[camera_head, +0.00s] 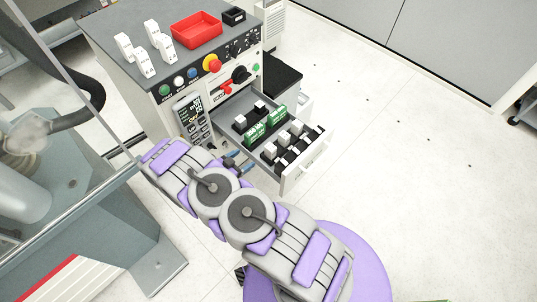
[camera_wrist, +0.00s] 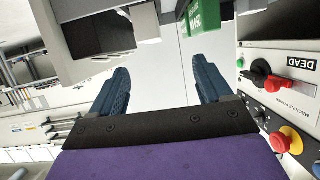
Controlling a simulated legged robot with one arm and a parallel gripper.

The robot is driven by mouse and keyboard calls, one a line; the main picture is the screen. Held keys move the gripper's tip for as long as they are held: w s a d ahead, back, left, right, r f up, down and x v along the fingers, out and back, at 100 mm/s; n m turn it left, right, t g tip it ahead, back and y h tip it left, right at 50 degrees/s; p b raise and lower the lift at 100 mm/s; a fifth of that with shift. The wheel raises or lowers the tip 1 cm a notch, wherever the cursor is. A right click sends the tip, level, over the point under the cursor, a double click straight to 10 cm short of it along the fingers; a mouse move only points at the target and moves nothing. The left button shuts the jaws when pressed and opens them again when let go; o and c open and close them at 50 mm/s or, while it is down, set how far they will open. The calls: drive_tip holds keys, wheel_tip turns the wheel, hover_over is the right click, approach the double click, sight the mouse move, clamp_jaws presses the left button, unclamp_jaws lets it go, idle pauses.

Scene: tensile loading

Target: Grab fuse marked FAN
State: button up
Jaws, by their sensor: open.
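An open drawer (camera_head: 316,146) holds green fuse blocks (camera_head: 255,133) and several white-and-black fuses (camera_head: 283,139). No FAN marking can be read in either view. My gripper (camera_head: 240,161) is beside the drawer's near left side, partly hidden by my arm. In the wrist view my gripper (camera_wrist: 163,70) is open, with nothing between its two blue-grey fingers. A green block (camera_wrist: 203,15) with white lettering, cut off by the frame, shows beyond the right finger. A grey-and-white block (camera_wrist: 146,22) shows above the left finger.
On top are white fuse-like pieces (camera_head: 152,30), a red tray (camera_head: 196,30) and a small black box (camera_head: 234,16). A keypad panel (camera_head: 190,116) hangs left of the drawer. Floor to the right is clear.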

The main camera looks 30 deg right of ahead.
sight(268, 149)
drive_tip(key=shift+h, duration=0.3)
drive_tip(key=x, duration=0.4)
drive_tip(key=s+b+x, duration=0.1)
drive_tip(key=x, duration=0.3)
drive_tip(key=s+d+b+x, duration=0.1)
drive_tip(key=x, duration=0.4)
drive_tip(key=shift+s, duration=0.1)
drive_tip(key=shift+d+f, duration=0.1)
drive_tip(key=shift+d, duration=0.05)
drive_tip(key=shift+w+f+b, duration=0.25)
drive_tip(key=shift+b, duration=0.25)
drive_tip(key=b+x, duration=0.1)
drive_tip(key=x, duration=0.2)
drive_tip(key=shift+w+d+f, duration=0.1)
drive_tip(key=shift+d+f, duration=0.1)
drive_tip(key=shift+d, duration=0.6)
drive_tip(key=shift+a, duration=0.55)
drive_tip(key=shift+c, duration=1.4)
drive_tip(key=shift+a+r, duration=0.1)
drive_tip(key=shift+a, duration=0.25)
drive_tip(key=c, duration=0.3)
drive_tip(key=shift+d, duration=0.65)
drive_tip(key=c, duration=0.5)
drive_tip(key=shift+a, duration=0.15)
drive_tip(key=shift+c, duration=0.2)
